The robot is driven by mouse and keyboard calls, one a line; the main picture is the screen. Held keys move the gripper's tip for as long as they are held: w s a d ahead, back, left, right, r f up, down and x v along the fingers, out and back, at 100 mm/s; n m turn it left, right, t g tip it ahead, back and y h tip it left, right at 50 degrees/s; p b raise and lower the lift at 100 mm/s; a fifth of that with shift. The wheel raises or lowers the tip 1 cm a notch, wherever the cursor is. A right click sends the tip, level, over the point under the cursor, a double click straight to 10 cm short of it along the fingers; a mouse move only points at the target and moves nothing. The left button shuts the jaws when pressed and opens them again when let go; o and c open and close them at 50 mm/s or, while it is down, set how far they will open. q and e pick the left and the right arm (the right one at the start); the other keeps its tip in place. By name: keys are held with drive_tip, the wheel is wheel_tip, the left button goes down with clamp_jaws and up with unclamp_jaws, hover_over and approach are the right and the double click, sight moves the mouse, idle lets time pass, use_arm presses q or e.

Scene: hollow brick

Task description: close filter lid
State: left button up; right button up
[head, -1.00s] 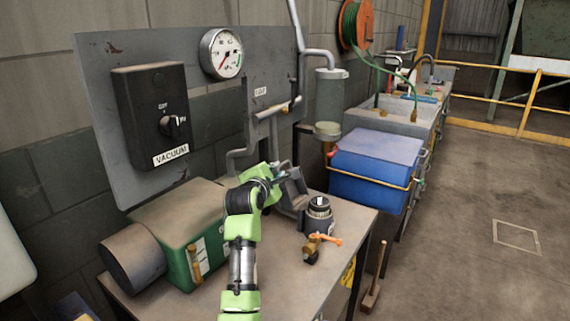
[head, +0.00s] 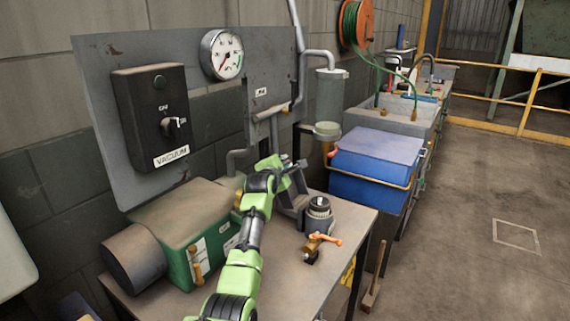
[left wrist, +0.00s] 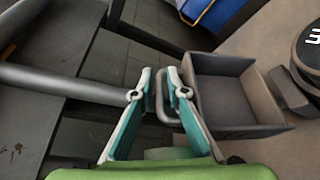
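A grey box-like part (head: 293,202), which appears to be the filter lid, stands on the table behind the black knob. In the left wrist view it is a hollow, open-faced box (left wrist: 245,128) with a grey loop handle (left wrist: 160,108) on its left side. My left gripper (head: 296,165) is at this part in the head view. In the left wrist view the teal fingers (left wrist: 160,86) lie on either side of the handle's bar, partly open, with a narrow gap showing. Firm contact is not visible. My right gripper is out of view.
A green pump housing (head: 190,225) stands left of my arm. A black-topped round fitting (head: 318,210) and an orange-handled valve (head: 322,240) stand to the right. A vertical panel (head: 100,110) with a gauge (head: 221,54) is behind. A blue bin (head: 370,170) is beyond the table.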

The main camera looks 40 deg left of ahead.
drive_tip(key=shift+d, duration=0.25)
use_arm(q)
clamp_jaws()
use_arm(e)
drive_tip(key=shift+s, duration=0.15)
use_arm(q)
drive_tip(key=shift+w+d+r+m+p, duration=0.1)
drive_tip(key=shift+d+r+m+p, duration=0.3)
drive_tip(key=shift+d, duration=0.3)
drive_tip(key=d+r+m+t+y, duration=0.1)
drive_tip(key=d+m+y, duration=0.1)
drive_tip(key=d+m, duration=0.3)
drive_tip(key=shift+w+d+r+t, duration=0.15)
drive_tip(key=shift+w+d+t, duration=0.25)
drive_tip(key=shift+d, duration=0.8)
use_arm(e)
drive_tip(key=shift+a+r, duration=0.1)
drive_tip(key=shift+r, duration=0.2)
